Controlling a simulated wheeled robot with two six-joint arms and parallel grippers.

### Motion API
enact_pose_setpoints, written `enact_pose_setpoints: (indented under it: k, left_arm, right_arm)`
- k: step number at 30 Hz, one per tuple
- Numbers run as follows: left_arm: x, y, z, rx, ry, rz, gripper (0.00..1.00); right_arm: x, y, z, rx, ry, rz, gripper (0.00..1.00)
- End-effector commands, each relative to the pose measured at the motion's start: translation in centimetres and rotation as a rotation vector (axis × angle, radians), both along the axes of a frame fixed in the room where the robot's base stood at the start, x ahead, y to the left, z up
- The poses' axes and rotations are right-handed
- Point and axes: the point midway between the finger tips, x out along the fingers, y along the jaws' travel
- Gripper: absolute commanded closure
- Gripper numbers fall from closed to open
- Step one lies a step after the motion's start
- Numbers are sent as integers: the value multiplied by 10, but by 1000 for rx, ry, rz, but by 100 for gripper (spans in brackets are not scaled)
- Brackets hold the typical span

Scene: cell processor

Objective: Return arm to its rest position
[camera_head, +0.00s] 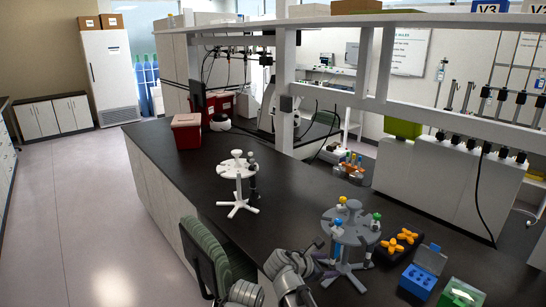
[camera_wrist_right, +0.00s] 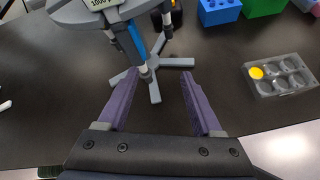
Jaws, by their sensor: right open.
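My right arm (camera_head: 290,268) reaches in from the bottom of the head view to the grey pipette stand (camera_head: 350,228) on the dark bench. My right gripper (camera_wrist_right: 160,82) shows its two purple fingers spread apart in the right wrist view, with nothing held between them. A pipette with a blue strip (camera_wrist_right: 137,42) hangs from the stand (camera_wrist_right: 85,12) just beyond the fingertips. I cannot tell whether a finger touches it. My left gripper is not in view.
A white pipette stand (camera_head: 238,170) stands farther back on the bench. A blue rack (camera_head: 417,281), a green box (camera_head: 460,293) and a black tray with orange pieces (camera_head: 398,244) lie right of the grey stand. A clear well plate (camera_wrist_right: 281,76) sits near the bench edge. A green chair (camera_head: 210,250) stands in front.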

Motion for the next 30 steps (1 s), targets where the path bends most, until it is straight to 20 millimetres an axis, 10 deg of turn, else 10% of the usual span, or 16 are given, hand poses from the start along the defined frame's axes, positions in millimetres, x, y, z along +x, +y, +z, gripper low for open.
enact_pose_setpoints:
  k: [12,26,30]
  left_arm:
    - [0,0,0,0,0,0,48]
    - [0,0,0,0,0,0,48]
    - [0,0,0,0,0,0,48]
  right_arm:
    - [-99,-9,-86,872,-330,-1011,33]
    - [-143,19,-100,1154,-420,-1700,33]
    - [-151,48,-100,1116,-372,-1628,33]
